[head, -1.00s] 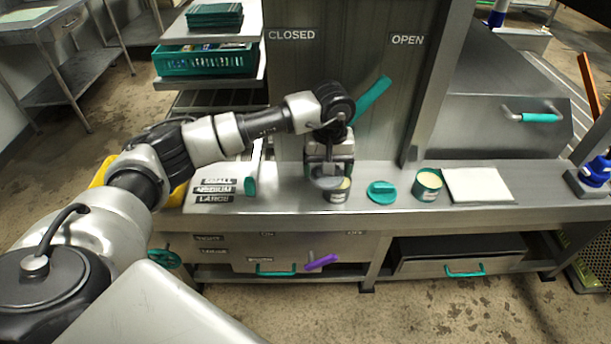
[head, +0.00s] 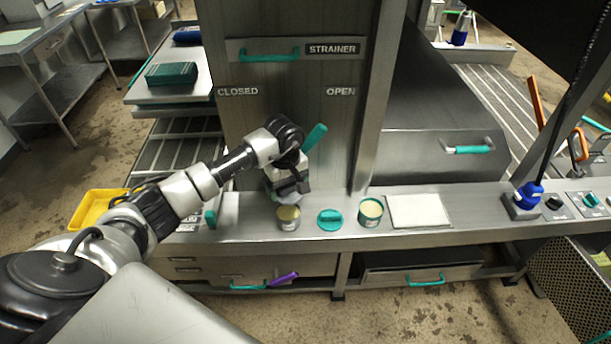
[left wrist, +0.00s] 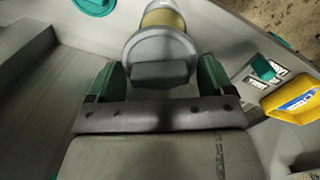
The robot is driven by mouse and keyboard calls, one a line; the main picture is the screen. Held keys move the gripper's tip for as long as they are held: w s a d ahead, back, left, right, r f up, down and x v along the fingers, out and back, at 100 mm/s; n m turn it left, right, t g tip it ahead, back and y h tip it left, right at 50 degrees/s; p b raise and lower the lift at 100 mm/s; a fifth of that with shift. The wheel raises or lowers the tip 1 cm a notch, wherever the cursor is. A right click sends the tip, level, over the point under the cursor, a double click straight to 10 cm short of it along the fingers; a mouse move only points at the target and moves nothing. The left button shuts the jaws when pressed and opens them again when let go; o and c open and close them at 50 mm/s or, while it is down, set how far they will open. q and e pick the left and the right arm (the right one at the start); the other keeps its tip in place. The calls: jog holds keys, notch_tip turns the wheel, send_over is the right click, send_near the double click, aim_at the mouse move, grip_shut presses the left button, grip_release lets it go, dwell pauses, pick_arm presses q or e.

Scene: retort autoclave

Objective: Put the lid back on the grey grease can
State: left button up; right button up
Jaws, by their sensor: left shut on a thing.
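The grey grease can (head: 289,219) stands on the steel counter with its pale grease showing at the open top. It also shows in the left wrist view (left wrist: 165,18), partly hidden behind the lid. My left gripper (head: 288,194) is just behind the can, shut on the grey lid (left wrist: 160,58) by its raised grip, between green finger pads. The lid is off the can, and the exact gap between them cannot be told. My right gripper is not in view.
A teal lid (head: 330,220) lies right of the grey can, then an open teal can (head: 371,212) and a white sheet (head: 418,211). A steel upright panel (head: 300,120) stands behind. A yellow tray (head: 97,207) is at the left.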

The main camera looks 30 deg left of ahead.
pick_arm(q)
jog(key=shift+s+a+r, duration=0.1)
jog(key=shift+a, duration=0.1)
jog(key=shift+f, duration=0.65)
notch_tip(320, 180, down, 2)
jog(key=shift+f+b, duration=0.1)
jog(key=shift+b, duration=0.7)
jog(key=shift+f+b, duration=1.3)
jog(key=shift+f, duration=0.3)
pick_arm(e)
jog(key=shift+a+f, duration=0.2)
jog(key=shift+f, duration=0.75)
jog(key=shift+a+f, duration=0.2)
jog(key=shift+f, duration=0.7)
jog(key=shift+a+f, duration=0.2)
pick_arm(q)
jog(key=shift+b, duration=0.45)
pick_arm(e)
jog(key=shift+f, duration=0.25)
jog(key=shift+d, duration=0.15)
pick_arm(q)
jog(key=shift+f+b, duration=0.15)
jog(key=shift+b, duration=0.5)
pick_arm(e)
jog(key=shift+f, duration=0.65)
